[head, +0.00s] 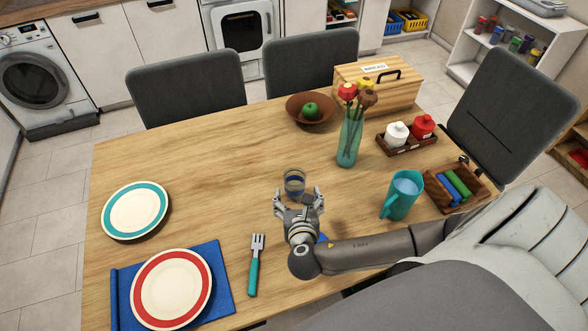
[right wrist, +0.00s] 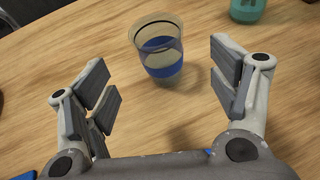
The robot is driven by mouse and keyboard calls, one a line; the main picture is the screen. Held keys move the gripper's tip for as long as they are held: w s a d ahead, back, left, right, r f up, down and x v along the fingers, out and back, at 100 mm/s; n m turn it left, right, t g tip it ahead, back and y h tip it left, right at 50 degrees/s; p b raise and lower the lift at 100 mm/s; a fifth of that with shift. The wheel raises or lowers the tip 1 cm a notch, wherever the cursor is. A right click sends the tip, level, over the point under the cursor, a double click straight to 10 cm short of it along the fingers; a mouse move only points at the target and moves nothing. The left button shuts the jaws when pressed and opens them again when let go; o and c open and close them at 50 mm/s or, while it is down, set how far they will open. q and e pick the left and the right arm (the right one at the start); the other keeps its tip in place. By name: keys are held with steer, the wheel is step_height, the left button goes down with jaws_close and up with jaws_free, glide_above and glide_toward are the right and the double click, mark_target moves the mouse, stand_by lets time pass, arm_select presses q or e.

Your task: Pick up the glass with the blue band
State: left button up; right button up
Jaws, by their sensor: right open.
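The glass with the blue band (head: 294,183) stands upright on the wooden table. It is clear with a dark rim, and the blue band runs around its lower part. My right gripper (head: 299,197) is open and empty, just on the near side of the glass. In the right wrist view the glass (right wrist: 160,50) stands ahead of the open fingers (right wrist: 160,90), roughly centred between them and apart from both. My left gripper is not in view.
A teal mug (head: 403,196) and a wooden tray (head: 437,203) stand right of my gripper. A teal vase (head: 349,145) with flowers is behind right. A fork (head: 256,265) and plates (head: 172,287) lie left. The table left of the glass is clear.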

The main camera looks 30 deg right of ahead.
mark_target(294, 175)
steer(key=b+x, duration=0.2)
steer(key=x, duration=0.2)
steer(key=shift+w+d+f+b, duration=0.15)
steer(key=shift+w+f+b, duration=0.05)
steer(key=shift+f+b, duration=0.15)
steer(key=shift+w+b, duration=0.15)
steer(key=shift+b, duration=0.4)
steer(key=b+x, duration=0.3)
steer(key=shift+w+d+f+b, duration=0.15)
steer(key=shift+w+f+b, duration=0.05)
steer(key=shift+w+b, duration=0.15)
steer(key=shift+w+d, duration=0.2)
steer(key=shift+w, duration=0.1)
steer(key=c, duration=1.2)
steer(key=shift+c, duration=0.2)
steer(key=shift+r, duration=0.15)
